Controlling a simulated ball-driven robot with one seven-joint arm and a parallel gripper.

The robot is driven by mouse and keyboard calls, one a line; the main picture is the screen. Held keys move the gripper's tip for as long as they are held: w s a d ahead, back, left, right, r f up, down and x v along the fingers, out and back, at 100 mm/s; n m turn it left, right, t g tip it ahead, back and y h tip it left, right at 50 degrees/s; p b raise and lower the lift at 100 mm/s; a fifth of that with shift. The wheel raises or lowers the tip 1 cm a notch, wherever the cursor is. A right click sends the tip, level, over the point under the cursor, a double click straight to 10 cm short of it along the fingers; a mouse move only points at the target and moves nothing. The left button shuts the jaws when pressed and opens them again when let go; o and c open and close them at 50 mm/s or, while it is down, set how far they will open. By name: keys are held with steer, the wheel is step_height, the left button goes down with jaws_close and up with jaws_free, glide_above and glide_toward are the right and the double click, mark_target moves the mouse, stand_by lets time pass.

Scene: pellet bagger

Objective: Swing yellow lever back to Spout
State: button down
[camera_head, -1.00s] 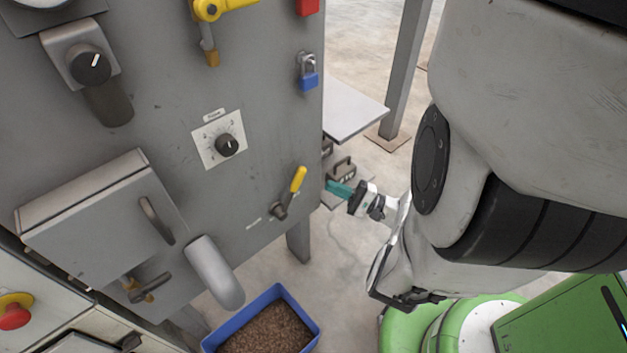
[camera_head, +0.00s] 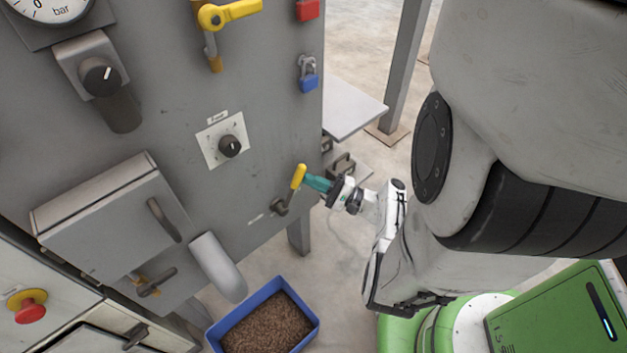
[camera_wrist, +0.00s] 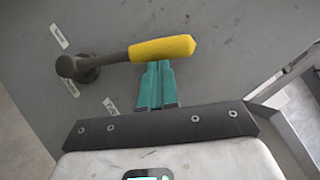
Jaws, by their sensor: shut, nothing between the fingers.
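The yellow lever (camera_head: 299,177) is on the lower right of the grey panel. Its yellow grip points up and slightly right from a dark pivot (camera_head: 279,206). In the wrist view the yellow grip (camera_wrist: 162,49) lies across the picture, with its pivot (camera_wrist: 78,68) at the left. My gripper (camera_head: 312,183) has teal fingers, shut and empty, with the tips right beside the grip's right side. In the wrist view the fingertips (camera_wrist: 158,67) sit at the grip's lower edge; I cannot tell if they touch. Small labels (camera_wrist: 110,107) by the pivot are unreadable.
A blue bin (camera_head: 266,318) of brown pellets stands on the floor below the grey spout (camera_head: 218,267). A dial (camera_head: 230,146), a blue padlock (camera_head: 308,76) and a larger yellow handle (camera_head: 230,13) are above. A pale shelf (camera_head: 350,110) juts out right of the panel.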

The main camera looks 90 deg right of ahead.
steer(key=w+a+r+n+g+y+p, duration=0.1)
steer(key=w+a+r+n+g+p, duration=0.2)
steer(key=w+a+n+g+p, duration=0.4)
steer(key=shift+w+a+r+n+p, duration=0.4)
steer(key=shift+w+a+n+p, duration=0.55)
steer(key=shift+n+p, duration=0.65)
steer(key=shift+a, duration=0.1)
